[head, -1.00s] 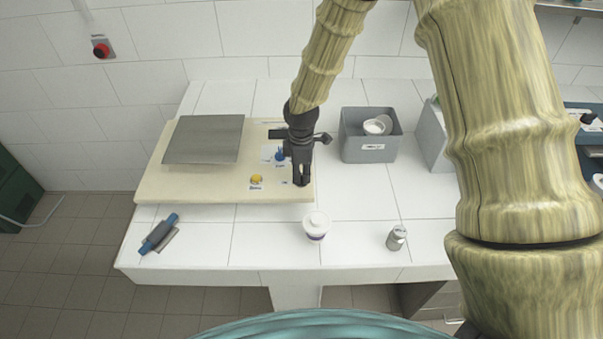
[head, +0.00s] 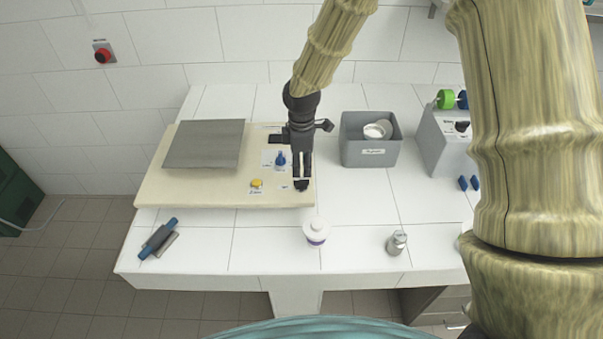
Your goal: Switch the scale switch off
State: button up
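The scale is a cream board (head: 215,194) with a grey plate (head: 204,144) on its left, on the white table. Its right part carries a yellow button (head: 256,183) and a blue knob (head: 280,159), each by a small label. My dark gripper (head: 301,184) points down over the board's front right corner, right of the yellow button. Its fingers are close together, with a thin light gap higher up. A small dark part shows at the fingertips; I cannot tell whether it is the switch or the tips. The scale switch is not clearly visible.
A grey bin (head: 370,155) with white cups stands right of the scale. A grey box (head: 443,140) is further right, partly behind my arm. A white lidded jar (head: 316,231), a metal weight (head: 396,242) and a blue-handled tool (head: 158,238) lie along the front.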

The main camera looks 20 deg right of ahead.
aim_at(302, 180)
jog(key=shift+r, duration=2.95)
